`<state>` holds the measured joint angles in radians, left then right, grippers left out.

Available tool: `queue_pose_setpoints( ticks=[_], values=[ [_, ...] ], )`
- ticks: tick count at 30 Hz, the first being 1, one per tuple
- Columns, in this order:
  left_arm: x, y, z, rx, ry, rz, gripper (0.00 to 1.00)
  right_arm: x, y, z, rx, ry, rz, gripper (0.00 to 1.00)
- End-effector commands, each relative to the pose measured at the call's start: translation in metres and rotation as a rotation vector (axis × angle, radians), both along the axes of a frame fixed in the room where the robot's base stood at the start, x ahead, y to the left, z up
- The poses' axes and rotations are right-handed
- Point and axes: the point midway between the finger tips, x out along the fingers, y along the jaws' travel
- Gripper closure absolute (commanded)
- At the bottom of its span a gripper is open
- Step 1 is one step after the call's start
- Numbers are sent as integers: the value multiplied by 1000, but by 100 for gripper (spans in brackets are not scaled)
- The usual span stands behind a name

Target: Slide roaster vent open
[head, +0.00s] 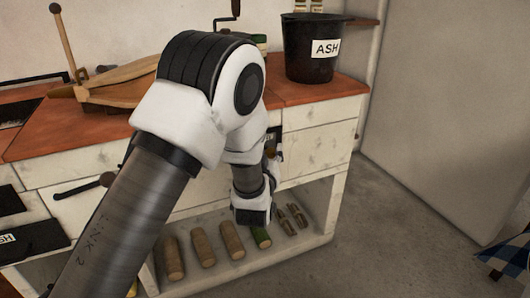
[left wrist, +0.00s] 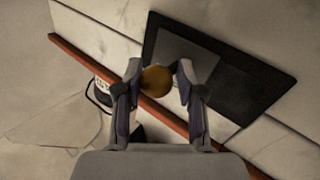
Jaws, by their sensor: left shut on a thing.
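The roaster vent appears in the left wrist view as a dark rectangular plate (left wrist: 255,88) with a greyer panel (left wrist: 188,50) within it, set in a pale front. A round brass-brown knob (left wrist: 156,80) stands in front of it. My left gripper (left wrist: 158,75) is shut on this knob, one finger on each side. In the head view my left arm hides most of the vent. Only a small dark part with lettering (head: 273,135) shows beside the arm, and the grip itself is mostly hidden. My right gripper is not in view.
A black ASH bucket (head: 310,62) stands on the red-brown counter (head: 290,92). A wooden tool (head: 112,80) lies on the counter at left. The floor at right (head: 385,225) is largely clear.

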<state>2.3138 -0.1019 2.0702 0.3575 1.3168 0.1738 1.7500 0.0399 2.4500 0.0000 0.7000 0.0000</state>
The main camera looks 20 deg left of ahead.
Motion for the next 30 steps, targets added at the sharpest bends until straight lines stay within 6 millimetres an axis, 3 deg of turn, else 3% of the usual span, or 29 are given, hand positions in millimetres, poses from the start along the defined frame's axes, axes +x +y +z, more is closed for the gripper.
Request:
queue_pose_setpoints(
  ticks=[1, 3, 14, 24, 30],
  values=[
    [2, -1, 3, 1, -9, -5, 55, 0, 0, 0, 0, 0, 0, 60],
    [2, -1, 3, 1, -9, -5, 35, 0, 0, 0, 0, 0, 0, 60],
    [-4, -3, 2, 3, -6, -5, 35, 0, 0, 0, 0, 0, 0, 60],
    [-62, -20, 2, 4, -6, -7, 35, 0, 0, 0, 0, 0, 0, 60],
    [-70, -22, 2, 1, -7, -6, 35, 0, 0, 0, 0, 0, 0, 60]
  ],
)
